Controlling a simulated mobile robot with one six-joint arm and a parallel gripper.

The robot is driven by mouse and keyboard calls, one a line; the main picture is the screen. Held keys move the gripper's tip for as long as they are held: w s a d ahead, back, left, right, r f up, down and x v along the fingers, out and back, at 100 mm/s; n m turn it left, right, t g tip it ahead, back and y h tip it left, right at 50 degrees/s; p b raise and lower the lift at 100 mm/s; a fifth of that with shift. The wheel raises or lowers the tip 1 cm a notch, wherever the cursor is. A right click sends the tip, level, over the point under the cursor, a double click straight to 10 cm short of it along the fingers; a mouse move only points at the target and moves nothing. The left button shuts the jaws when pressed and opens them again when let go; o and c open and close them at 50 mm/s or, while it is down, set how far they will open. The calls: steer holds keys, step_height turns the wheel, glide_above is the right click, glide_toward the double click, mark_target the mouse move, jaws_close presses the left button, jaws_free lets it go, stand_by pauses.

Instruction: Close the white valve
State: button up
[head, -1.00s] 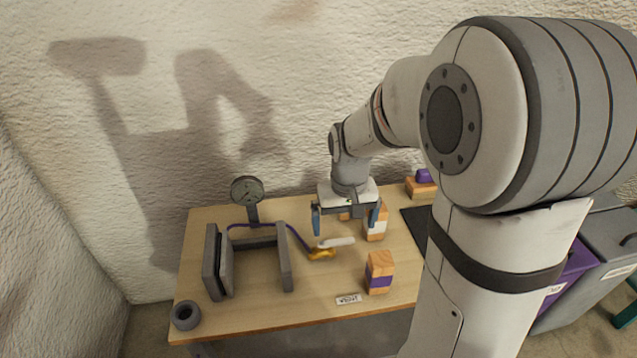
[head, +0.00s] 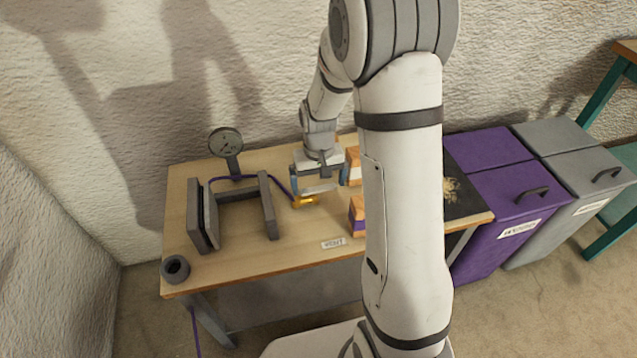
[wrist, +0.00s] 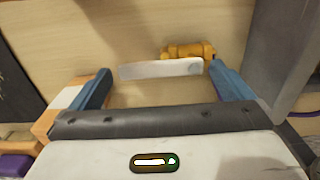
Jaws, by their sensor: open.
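The valve has a brass body (head: 304,201) and a white lever (head: 322,188), low over the table beside the grey frame. In the wrist view the white lever (wrist: 160,69) runs sideways from the brass body (wrist: 188,50), its pivot end at the right. My gripper (head: 318,184) is open and empty above the lever. In the wrist view its blue fingers (wrist: 160,73) stand at either end of the lever, the right one close to the brass body. I cannot tell whether either finger touches it. My arm hides part of the table to the right.
A grey frame of upright plates (head: 269,205) and a round gauge (head: 225,142) stand left of the valve. A purple hose (head: 281,185) runs to the valve. Wood blocks (head: 357,212) stand at the right. A grey ring (head: 175,269) and a label (head: 334,243) lie near the front.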

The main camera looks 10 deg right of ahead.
steer(key=shift+f, duration=0.1)
steer(key=c, duration=1.2)
steer(key=shift+d, duration=0.1)
